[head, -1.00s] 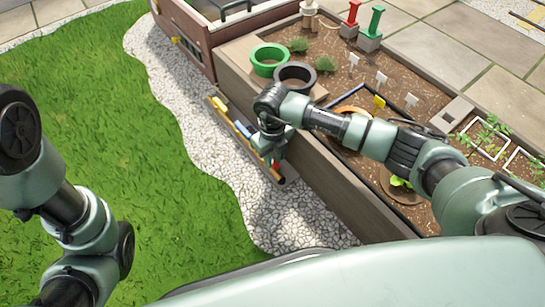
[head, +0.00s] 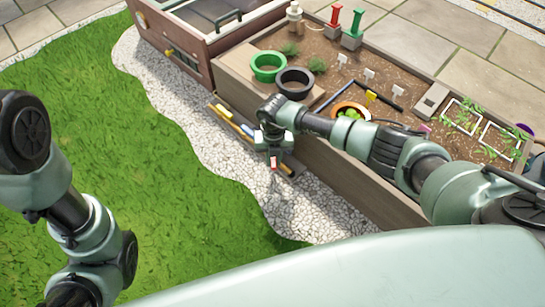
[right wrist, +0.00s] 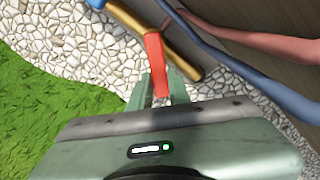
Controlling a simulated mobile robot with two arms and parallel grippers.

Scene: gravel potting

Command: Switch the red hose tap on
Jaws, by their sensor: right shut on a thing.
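A red tap lever (right wrist: 156,64) stands between the fingers of my right gripper (right wrist: 158,90) in the right wrist view. The gripper is shut on it. A brass pipe (right wrist: 183,56) runs just behind the lever, with part of a blue handle (right wrist: 95,3) at its upper left. In the head view, my right gripper (head: 273,164) points down at the side of the planter, with the red lever's tip just showing. The pipe's far part (head: 221,111) shows yellow beyond my wrist. My left arm shows at the left, but its gripper is out of view.
A wooden planter (head: 345,182) stands right of the gripper, with a green pot (head: 268,66) and a black pot (head: 295,83) on it. A blue hose (right wrist: 245,73) and a red hose (right wrist: 255,38) run close by the gripper. White gravel (head: 165,85) and grass lie left.

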